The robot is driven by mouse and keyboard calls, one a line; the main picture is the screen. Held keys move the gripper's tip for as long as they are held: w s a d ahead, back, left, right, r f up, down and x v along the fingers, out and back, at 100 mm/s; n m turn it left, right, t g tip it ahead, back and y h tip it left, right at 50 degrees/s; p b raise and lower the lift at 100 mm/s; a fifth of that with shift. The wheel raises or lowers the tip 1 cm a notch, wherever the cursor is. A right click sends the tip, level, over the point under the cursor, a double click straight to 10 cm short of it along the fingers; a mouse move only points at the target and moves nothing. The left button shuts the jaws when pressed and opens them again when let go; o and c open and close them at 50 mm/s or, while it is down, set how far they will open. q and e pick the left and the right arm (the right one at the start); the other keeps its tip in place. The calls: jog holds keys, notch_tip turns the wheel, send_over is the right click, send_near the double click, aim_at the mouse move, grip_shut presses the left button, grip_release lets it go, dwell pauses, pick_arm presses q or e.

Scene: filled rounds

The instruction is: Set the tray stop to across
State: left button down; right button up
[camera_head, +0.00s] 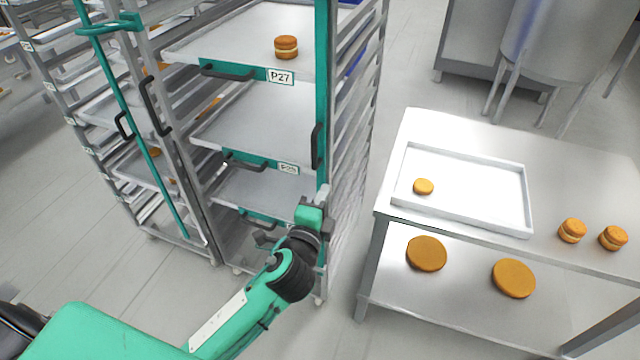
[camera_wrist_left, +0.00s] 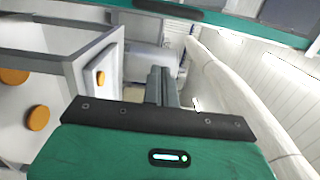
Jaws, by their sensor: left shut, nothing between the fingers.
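The right rack has a teal upright bar (camera_head: 321,90) on its right front post, with a black grip (camera_head: 317,146). It looks like the tray stop, standing along the post, though I cannot be certain. In the left wrist view a teal bar (camera_wrist_left: 245,28) with a black grip (camera_wrist_left: 168,10) runs along the top edge. My left gripper (camera_head: 324,197) is in front of the right rack's lower right post, below the black grip. Its fingers show shut and empty in the left wrist view (camera_wrist_left: 163,85). Contact with the bar cannot be told. My right gripper is out of view.
The right rack holds trays with black handles, labelled P27 (camera_head: 279,77) and lower down. A second rack (camera_head: 100,100) stands at left with a slanting teal rod (camera_head: 135,110). A steel table (camera_head: 590,190) with a white tray (camera_head: 520,200) and orange rounds stands at right.

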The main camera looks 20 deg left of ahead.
aim_at(319, 164)
pick_arm(q)
jog(key=w+a+p, duration=0.1)
jog(key=w, duration=0.2)
jog(key=w+a+p, duration=0.1)
jog(key=w, duration=0.2)
jog(key=w+a+p, duration=0.2)
jog(key=w, duration=0.1)
jog(key=shift+w, duration=0.2)
jog(key=a, duration=0.6)
jog(key=shift+a, duration=0.15)
jog(key=shift+w, duration=0.1)
